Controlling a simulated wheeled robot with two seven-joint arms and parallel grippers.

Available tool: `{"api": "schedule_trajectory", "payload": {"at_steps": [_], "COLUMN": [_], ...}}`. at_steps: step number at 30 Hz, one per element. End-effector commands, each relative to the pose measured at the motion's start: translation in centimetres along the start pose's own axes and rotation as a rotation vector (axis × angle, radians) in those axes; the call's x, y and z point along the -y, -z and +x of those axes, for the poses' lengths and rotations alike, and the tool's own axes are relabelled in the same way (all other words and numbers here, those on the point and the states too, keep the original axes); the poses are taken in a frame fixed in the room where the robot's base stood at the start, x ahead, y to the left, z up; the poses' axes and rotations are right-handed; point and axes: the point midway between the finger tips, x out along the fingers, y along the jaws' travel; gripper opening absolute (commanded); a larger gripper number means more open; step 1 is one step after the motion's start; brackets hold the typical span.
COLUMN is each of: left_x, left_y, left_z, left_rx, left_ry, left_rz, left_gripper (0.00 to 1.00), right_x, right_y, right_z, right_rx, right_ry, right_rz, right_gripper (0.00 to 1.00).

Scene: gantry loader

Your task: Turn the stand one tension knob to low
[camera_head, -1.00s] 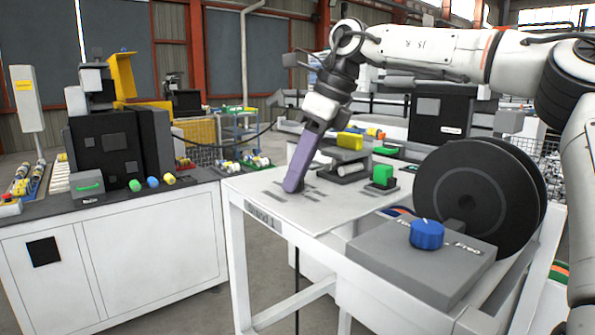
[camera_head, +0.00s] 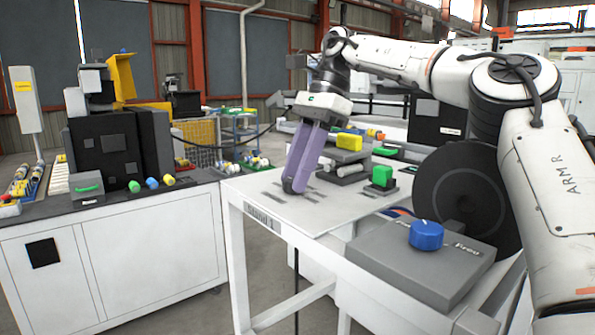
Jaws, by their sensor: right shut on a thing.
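A blue knob (camera_head: 426,236) sits on top of a grey box (camera_head: 405,268) at the front right of the white table. A white pointer mark shows on the knob, and lettering on the box beside it is partly hidden and too small to read fully. My right gripper (camera_head: 292,186) has purple fingers and points down over the white table top, well left of the knob and apart from it. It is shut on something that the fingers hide. My left gripper is not in view.
The white table (camera_head: 310,218) carries a black disc (camera_head: 462,195) behind the knob box, a green block (camera_head: 382,175) and a yellow block (camera_head: 349,141). Another bench (camera_head: 120,210) stands at left, with a floor gap between them. My right arm spans the upper right.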

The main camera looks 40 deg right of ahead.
Motion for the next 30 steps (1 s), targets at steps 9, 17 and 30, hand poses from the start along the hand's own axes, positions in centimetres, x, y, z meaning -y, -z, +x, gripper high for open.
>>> {"api": "schedule_trajectory", "payload": {"at_steps": [9, 17, 30], "left_x": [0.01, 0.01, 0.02], "left_y": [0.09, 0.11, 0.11], "left_z": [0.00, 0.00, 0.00], "left_rx": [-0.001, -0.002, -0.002], "left_ry": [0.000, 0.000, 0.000], "left_rz": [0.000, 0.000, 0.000], "left_gripper": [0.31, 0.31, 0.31], "right_x": [0.10, 0.09, 0.05], "right_y": [0.00, -0.01, 0.03], "right_z": [-0.11, -0.11, -0.08], "right_rx": [-0.001, -0.001, -0.001], "right_ry": [-0.013, -0.013, -0.014], "right_rz": [-0.041, -0.042, -0.039], "right_gripper": [0.08, 0.08, 0.49]}}
